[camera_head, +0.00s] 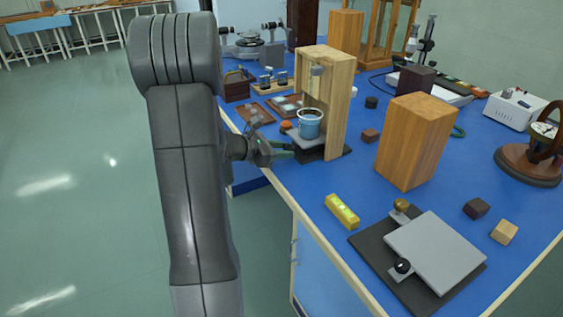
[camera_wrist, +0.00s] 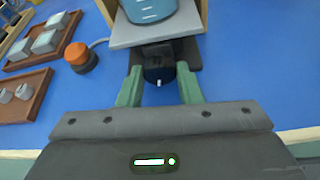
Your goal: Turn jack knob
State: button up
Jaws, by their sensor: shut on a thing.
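The jack has a grey top plate (camera_wrist: 125,36) and a dark knob (camera_wrist: 158,68) on its near side. It stands at the table's left edge, and its plate also shows in the head view (camera_head: 306,142). A beaker of blue liquid (camera_head: 310,124) stands upright on the plate; its lower part shows in the wrist view (camera_wrist: 150,8). My gripper (camera_wrist: 159,76) reaches in from the table edge, with its green fingers on either side of the knob, shut on it. In the head view my gripper (camera_head: 285,148) is small, and the knob is hidden there.
A wooden frame (camera_head: 337,105) stands around the beaker, with a grey piece (camera_head: 317,70) hanging above it. An orange-topped knob (camera_wrist: 78,56) and wooden trays (camera_wrist: 22,98) lie left of the jack. A second jack (camera_head: 436,252), a yellow level (camera_head: 342,211) and a wooden block (camera_head: 416,140) stand nearer.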

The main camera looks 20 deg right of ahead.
jog(key=m+t+b, duration=0.1)
jog(key=b, duration=0.3)
jog(key=m+b, duration=0.1)
jog(key=b, duration=0.3)
jog(key=shift+s+f+m+t+b, duration=0.1)
jog(key=shift+f+m+t+b, duration=0.2)
jog(key=shift+f+t+b, duration=0.1)
jog(key=m+b, duration=0.1)
jog(key=b, duration=0.2)
jog(key=shift+r+t, duration=0.15)
jog(key=shift+t, duration=0.15)
jog(key=shift+r+b, duration=0.2)
jog(key=shift+b, duration=0.2)
jog(key=o, duration=1)
jog(key=p+v, duration=0.1)
jog(key=v, duration=0.6)
jog(key=p+v, duration=0.2)
jog(key=v, duration=0.4)
jog(key=shift+s+a+f, duration=0.1)
jog(key=shift+s+a, duration=0.15)
jog(key=shift+a, duration=0.15)
